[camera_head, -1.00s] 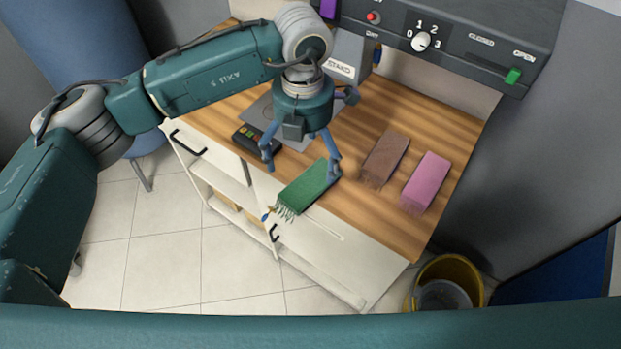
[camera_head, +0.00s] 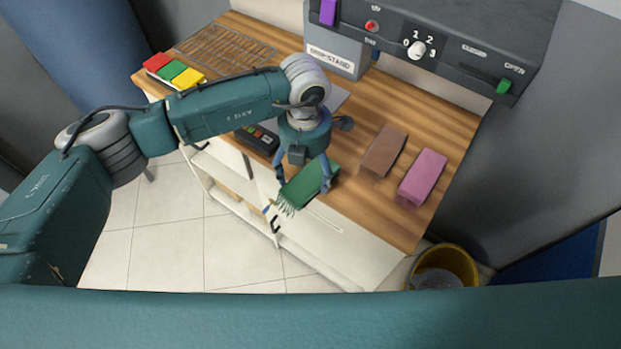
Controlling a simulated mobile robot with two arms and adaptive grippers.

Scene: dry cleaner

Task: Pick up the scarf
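A green folded scarf (camera_head: 308,190) with a fringe at its lower left end lies on the front edge of the wooden counter. My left gripper (camera_head: 303,183) is low over it with its fingers spread, one near the scarf's left side and one at its right side. I cannot tell whether the fingers touch it. A brown folded scarf (camera_head: 384,151) and a pink folded scarf (camera_head: 422,178) lie to the right on the counter, apart from the gripper. My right gripper is not in view.
The wooden counter (camera_head: 440,118) has free room behind the scarves. A dark keypad device (camera_head: 262,140) lies just left of the gripper. A drip stand box (camera_head: 338,58) and a control panel (camera_head: 455,45) stand behind. A yellow bucket (camera_head: 462,258) is at the lower right.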

